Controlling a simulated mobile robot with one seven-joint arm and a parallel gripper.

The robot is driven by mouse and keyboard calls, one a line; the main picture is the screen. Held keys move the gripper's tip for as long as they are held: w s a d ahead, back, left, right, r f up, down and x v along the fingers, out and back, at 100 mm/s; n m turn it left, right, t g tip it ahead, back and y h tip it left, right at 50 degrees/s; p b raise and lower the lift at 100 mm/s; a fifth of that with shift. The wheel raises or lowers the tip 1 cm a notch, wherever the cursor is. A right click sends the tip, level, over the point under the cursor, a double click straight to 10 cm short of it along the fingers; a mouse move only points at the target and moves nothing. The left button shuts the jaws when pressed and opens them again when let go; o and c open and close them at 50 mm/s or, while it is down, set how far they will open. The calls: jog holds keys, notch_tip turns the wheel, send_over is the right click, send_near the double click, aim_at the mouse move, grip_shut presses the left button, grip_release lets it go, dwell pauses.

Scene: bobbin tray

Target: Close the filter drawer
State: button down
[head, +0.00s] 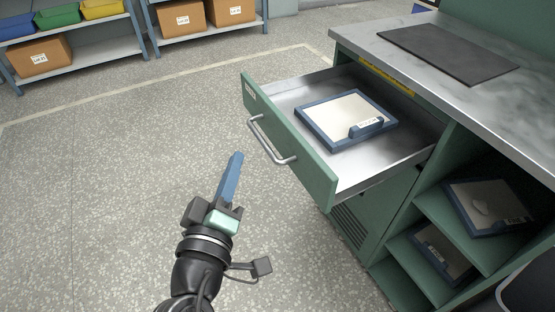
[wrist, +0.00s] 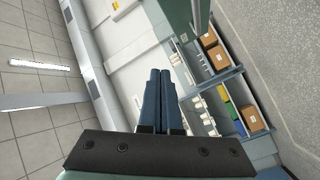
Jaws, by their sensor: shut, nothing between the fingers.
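The filter drawer (head: 290,165) is a green-fronted metal drawer pulled well out of the cabinet (head: 375,200). A silver bar handle (head: 270,142) is on its front. A filter with a blue frame and pale panel (head: 312,122) lies flat inside. My gripper (head: 236,156) is shut and empty, its blue fingers together, pointing up in the head view. It appears to the left of the drawer front, apart from the handle. In the wrist view the shut fingers (wrist: 160,75) point toward the far wall; what may be part of the drawer front (wrist: 180,18) shows at the top.
The grey worktop (head: 420,60) with a dark mat (head: 448,52) lies above the drawer. Open shelves below right hold more blue-framed filters (head: 490,205). Shelving with boxes (head: 42,57) stands far back. The floor (head: 110,190) left of the drawer is clear.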

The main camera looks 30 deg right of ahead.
jog(key=s+f+n+g+h+p, duration=0.2)
jog(key=s+f+n, duration=0.4)
jog(key=s+f, duration=0.25)
send_near(303, 168)
jog(key=x, duration=0.5)
jog(key=shift+w, duration=0.45)
jog(key=shift+d, duration=0.3)
jog(key=shift+d, duration=0.15)
